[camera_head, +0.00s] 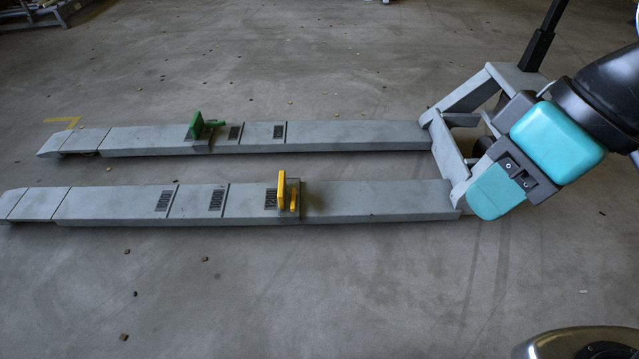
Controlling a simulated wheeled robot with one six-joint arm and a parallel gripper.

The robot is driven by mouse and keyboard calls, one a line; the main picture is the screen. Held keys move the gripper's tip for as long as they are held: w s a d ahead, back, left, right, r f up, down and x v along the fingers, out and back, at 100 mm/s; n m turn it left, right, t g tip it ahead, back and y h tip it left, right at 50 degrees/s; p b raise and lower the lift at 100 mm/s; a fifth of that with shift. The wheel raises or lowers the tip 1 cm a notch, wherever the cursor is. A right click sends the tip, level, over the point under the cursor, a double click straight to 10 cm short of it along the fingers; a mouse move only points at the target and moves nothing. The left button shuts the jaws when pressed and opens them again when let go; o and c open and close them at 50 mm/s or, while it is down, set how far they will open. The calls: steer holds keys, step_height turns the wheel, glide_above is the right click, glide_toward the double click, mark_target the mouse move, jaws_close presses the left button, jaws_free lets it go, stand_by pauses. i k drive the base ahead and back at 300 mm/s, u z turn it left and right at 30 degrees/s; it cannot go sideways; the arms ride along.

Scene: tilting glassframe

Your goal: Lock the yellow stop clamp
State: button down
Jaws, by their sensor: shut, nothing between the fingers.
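The yellow stop clamp (281,190) stands on the nearer grey fork beam (380,203), close to a dark hatched mark at its middle. It has an upright yellow plate and a smaller yellow piece at its right side. Whether it is locked I cannot tell from here. My gripper (490,192) is at the right, teal and grey, shut and empty. It is well to the right of the yellow clamp, in front of the right end of the beams, and touches nothing that I can make out.
A green stop clamp (197,125) stands on the farther grey beam (350,134). Both beams join a grey frame (448,150) with a dark upright post (541,40) at the right. The concrete floor (300,290) in front is clear apart from small debris.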

mark_target(294, 194)
steer(key=z, duration=0.2)
steer(key=i, duration=0.7)
steer(key=u, duration=0.6)
steer(key=i, duration=0.55)
steer(key=u, duration=0.5)
